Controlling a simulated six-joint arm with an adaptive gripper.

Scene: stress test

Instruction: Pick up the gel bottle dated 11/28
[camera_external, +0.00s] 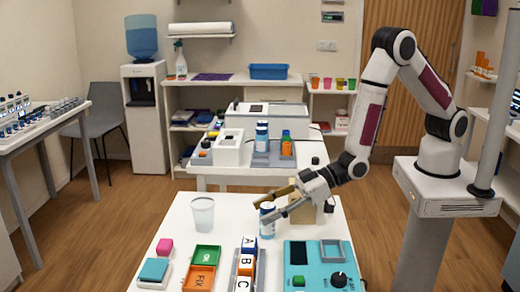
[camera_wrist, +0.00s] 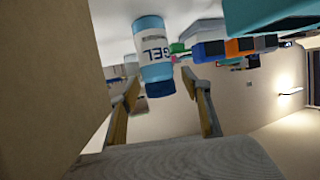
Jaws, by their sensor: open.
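A gel bottle (camera_external: 267,224), white with blue ends, stands on the near white table. In the wrist view the bottle (camera_wrist: 155,52) appears upside down with "GEL" on its label; I cannot read a date. My gripper (camera_external: 271,203) is open at the bottle, reaching in from the right. In the wrist view the fingers of my gripper (camera_wrist: 160,84) lie to either side of the bottle's dark blue end, with gaps showing; I see no clear contact. A similar blue and white bottle (camera_external: 262,138) stands on the back table; its label is too small to read.
A tan block (camera_external: 306,210) stands close to my gripper; it fills the left of the wrist view (camera_wrist: 45,70). A clear cup (camera_external: 203,215) is left of the bottle. Lettered blocks (camera_external: 246,262), green and orange trays (camera_external: 203,268) and a teal device (camera_external: 318,268) lie nearer the camera.

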